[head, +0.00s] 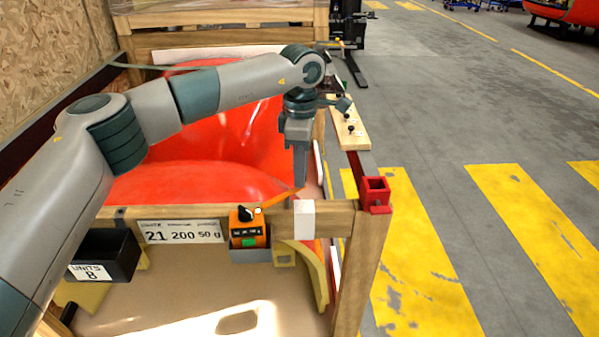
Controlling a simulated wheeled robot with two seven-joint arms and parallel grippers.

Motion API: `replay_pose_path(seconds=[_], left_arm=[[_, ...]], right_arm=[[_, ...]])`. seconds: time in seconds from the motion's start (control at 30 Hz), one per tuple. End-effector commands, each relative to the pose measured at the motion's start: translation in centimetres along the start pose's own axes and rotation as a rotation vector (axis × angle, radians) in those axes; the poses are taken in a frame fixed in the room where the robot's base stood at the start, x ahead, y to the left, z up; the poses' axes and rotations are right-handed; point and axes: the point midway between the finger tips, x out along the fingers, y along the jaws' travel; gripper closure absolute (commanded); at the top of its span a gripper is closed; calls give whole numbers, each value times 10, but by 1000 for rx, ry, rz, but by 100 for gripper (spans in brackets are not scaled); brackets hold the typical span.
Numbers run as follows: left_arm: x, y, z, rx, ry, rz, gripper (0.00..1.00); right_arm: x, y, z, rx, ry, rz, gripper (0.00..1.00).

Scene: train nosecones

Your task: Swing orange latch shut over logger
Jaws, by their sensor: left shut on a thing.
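The logger (249,230) is an orange box with a black knob and a green patch. It sits in a grey holder on the front wooden rail of the crate. The orange latch (279,199) is a thin strip that runs from the logger's top right corner up and to the right, standing open away from the logger's front. My left gripper (300,184) points down from above, right of the logger, and is shut on the latch's free end. The fingers hide that tip. My right gripper is out of view.
A red square bracket (376,194) caps the corner post. A black bin (105,255) hangs at the left beside a number label (181,231). A red nosecone (190,183) fills the crate behind.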

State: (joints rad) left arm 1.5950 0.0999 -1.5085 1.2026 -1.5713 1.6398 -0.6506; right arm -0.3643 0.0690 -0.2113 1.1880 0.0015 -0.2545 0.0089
Motion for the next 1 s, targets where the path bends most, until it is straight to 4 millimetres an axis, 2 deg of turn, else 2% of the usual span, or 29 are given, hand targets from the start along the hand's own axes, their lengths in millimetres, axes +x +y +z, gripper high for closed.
replay_pose_path(seconds=[0.37,0.4,0.47,0.83,1.0], left_arm=[[-2,0,0,8,0,2,100],[-2,0,0,7,0,2,75],[-1,0,0,7,0,2,61],[-2,0,0,6,0,1,61],[-11,0,0,6,0,2,61]], right_arm=[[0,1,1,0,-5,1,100],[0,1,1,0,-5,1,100],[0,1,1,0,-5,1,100],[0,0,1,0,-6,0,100],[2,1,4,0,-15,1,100]])
